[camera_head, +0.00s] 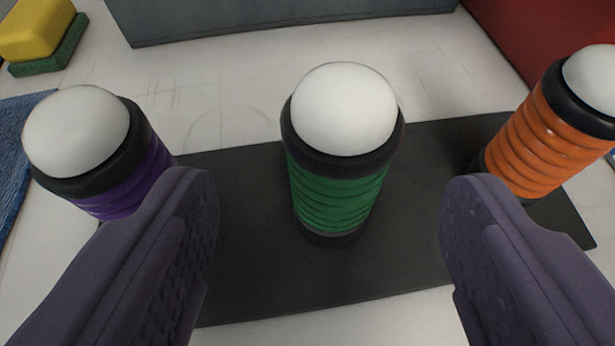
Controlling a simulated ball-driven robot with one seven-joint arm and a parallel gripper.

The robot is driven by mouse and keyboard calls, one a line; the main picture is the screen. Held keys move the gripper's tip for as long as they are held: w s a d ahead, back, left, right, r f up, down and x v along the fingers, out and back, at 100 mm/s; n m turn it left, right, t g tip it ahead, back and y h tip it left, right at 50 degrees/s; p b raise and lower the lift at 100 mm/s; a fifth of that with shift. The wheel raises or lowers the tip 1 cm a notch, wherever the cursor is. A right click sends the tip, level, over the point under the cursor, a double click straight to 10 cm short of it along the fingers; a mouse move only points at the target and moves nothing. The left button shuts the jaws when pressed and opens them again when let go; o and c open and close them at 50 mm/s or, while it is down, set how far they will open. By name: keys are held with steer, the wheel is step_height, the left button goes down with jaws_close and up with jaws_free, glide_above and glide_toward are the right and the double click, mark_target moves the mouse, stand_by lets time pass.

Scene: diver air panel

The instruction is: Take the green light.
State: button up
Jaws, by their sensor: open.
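The green light (338,195) stands upright on a black mat (262,281). It has a ribbed green body, a black collar and a white domed top. My gripper (330,225) is open, with one dark finger on each side of the green light in the picture. There is a clear gap between the light and each finger, and nothing is held. The light's lower end shows on the mat.
A purple light (121,189) stands left, partly behind my left finger. An orange light (533,147) stands right, close to my right finger. A yellow and green sponge (37,35), a blue cloth (12,160), a grey box (250,20) and a red object (555,35) lie around.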

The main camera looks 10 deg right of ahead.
mark_target(350, 99)
steer(key=b+x, duration=0.1)
steer(key=x, duration=0.2)
steer(key=b+x, duration=0.1)
steer(key=x, duration=0.3)
steer(key=shift+s+d+f, duration=0.15)
steer(key=shift+s+f, duration=0.05)
steer(key=shift+f, duration=0.15)
steer(key=shift+w+d+f+b, duration=0.15)
steer(key=shift+w+b, duration=0.15)
steer(key=shift+w, duration=0.15)
steer(key=c, duration=1.2)
steer(key=shift+r, duration=0.5)
steer(key=r+p, duration=0.2)
steer(key=r, duration=0.1)
steer(key=shift+s, duration=0.25)
steer(key=s+p, duration=0.3)
steer(key=s, duration=0.2)
steer(key=s+a+p, duration=0.1)
steer(key=s+p, duration=0.2)
steer(key=s, duration=0.2)
steer(key=s+a+r+p, duration=0.1)
steer(key=s+p, duration=0.2)
steer(key=s, duration=0.2)
steer(key=shift+s+a+r, duration=0.1)
steer(key=shift+s+a, duration=0.05)
